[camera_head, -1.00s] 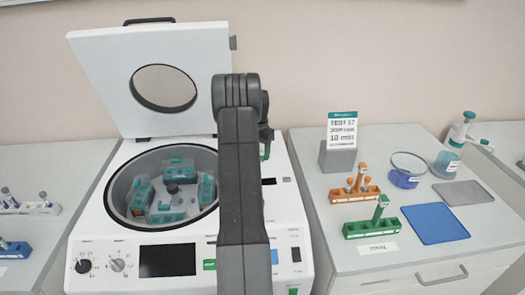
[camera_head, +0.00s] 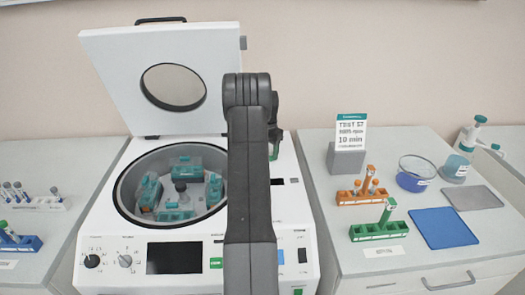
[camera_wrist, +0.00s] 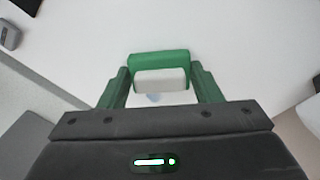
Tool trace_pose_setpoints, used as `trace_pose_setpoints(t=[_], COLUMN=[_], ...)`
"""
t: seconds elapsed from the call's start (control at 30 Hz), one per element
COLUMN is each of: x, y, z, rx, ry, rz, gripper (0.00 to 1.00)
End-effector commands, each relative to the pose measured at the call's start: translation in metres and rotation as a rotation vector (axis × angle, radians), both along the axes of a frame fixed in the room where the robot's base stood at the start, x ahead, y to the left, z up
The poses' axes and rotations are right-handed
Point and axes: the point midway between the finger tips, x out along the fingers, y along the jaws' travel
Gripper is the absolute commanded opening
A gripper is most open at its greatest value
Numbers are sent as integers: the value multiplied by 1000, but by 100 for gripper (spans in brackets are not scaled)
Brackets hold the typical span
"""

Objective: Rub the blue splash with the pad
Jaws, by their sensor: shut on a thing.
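In the wrist view my gripper (camera_wrist: 160,88) has its green fingers closed on the two sides of the pad (camera_wrist: 158,58), a block with a green part and a white part. The pad hides part of that area, and I cannot tell whether pad and surface touch. In the head view my arm hides the pad and most of the gripper; only a bit of green shows beside the arm. I cannot make out the splash there.
The white centrifuge (camera_head: 110,270) stands with its lid (camera_head: 110,80) raised and teal buckets inside. On the right counter are an orange rack (camera_head: 352,198), a green rack (camera_head: 372,233), a glass bowl (camera_head: 416,178), a blue mat (camera_head: 443,227), a grey mat (camera_head: 472,197) and a bottle (camera_head: 457,165).

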Motion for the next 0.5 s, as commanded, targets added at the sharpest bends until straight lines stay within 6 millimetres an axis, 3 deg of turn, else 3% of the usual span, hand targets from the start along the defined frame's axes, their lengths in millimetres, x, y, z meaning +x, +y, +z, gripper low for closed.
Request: trace_pose_setpoints(t=[0.5], x=[0], y=[-33], z=[-1], rx=[0], ry=[1], rz=[-2], gripper=[40])
